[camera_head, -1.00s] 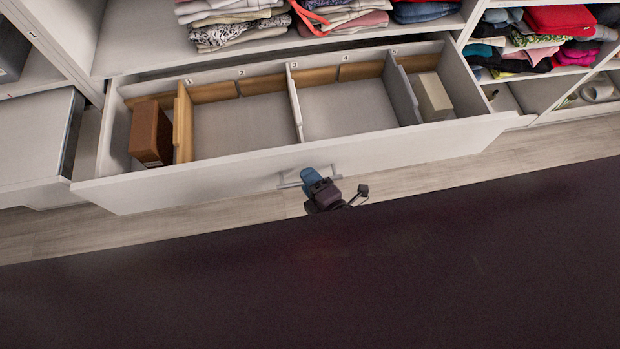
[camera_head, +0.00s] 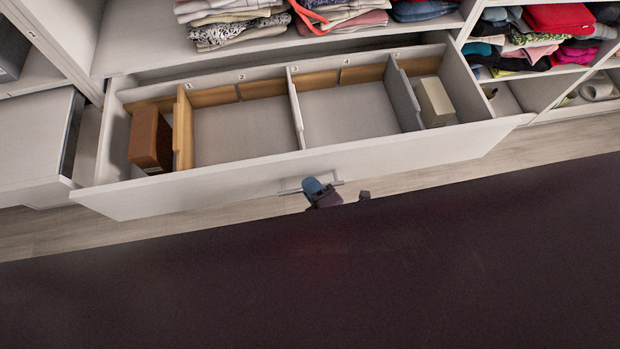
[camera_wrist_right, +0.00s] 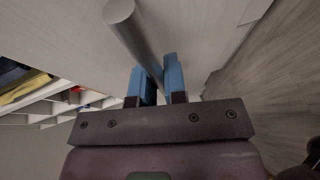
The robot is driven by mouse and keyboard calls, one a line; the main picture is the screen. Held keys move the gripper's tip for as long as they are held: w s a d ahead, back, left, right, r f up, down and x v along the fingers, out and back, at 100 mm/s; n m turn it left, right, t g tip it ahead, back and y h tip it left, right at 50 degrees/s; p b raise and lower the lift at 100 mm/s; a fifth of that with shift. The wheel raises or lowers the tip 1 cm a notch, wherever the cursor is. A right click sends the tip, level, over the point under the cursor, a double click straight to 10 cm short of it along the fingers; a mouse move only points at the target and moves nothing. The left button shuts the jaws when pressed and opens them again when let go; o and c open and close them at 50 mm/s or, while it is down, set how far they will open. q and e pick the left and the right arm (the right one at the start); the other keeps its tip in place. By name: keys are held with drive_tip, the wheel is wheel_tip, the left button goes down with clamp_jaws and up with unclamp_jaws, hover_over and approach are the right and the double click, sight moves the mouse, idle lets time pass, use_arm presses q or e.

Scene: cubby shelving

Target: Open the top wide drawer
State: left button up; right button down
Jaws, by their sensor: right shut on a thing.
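The wide drawer (camera_head: 400,150) is pulled out from the white unit, and its inside shows from above. Dividers split it into several compartments. A bar handle (camera_head: 291,189) is on its front face, and it also shows in the right wrist view (camera_wrist_right: 128,28). My right gripper (camera_head: 313,187) is shut on the handle. In the right wrist view its blue fingers (camera_wrist_right: 157,80) are on either side of the bar. My left gripper is not in view.
A brown box (camera_head: 150,140) stands in the left compartment and a cream box (camera_head: 434,101) in the right one. Another drawer (camera_head: 35,140) sticks out at the left. Folded clothes (camera_head: 235,22) lie on the shelf above. A dark surface fills the bottom of the head view.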

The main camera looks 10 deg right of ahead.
drive_tip(key=shift+s, duration=1.25)
drive_tip(key=c, duration=1.2)
unclamp_jaws()
